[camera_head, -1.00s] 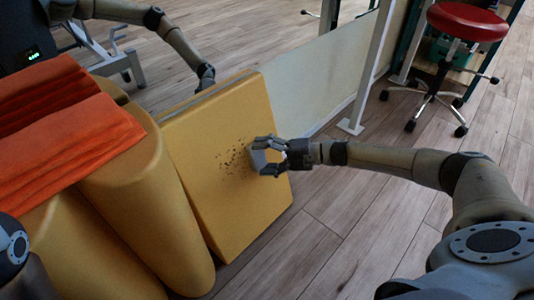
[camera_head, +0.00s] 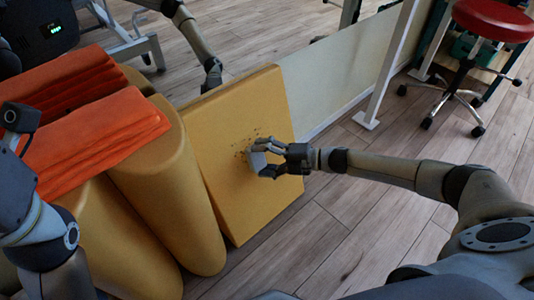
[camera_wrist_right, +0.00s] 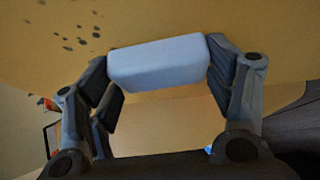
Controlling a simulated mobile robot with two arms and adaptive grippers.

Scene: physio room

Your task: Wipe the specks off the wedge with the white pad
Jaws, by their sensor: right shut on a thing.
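The yellow wedge (camera_head: 222,150) stands tilted on the floor. Dark specks (camera_head: 262,139) dot the middle of its face, close above and left of my right gripper (camera_head: 268,160); specks also show at upper left in the wrist view (camera_wrist_right: 70,38). My right gripper is shut on the white pad (camera_wrist_right: 158,62), held between both fingers at the wedge face. Whether the pad presses on it is hard to tell. The pad is partly hidden in the head view. My left gripper (camera_head: 212,76) is at the wedge's top edge; its fingers are too small and partly hidden to judge.
Yellow bolsters (camera_head: 165,185) with folded orange towels (camera_head: 95,140) stand left of the wedge. A white post (camera_head: 390,65) and a wheeled red stool (camera_head: 492,18) stand at right. The wood floor (camera_head: 330,225) in front is clear.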

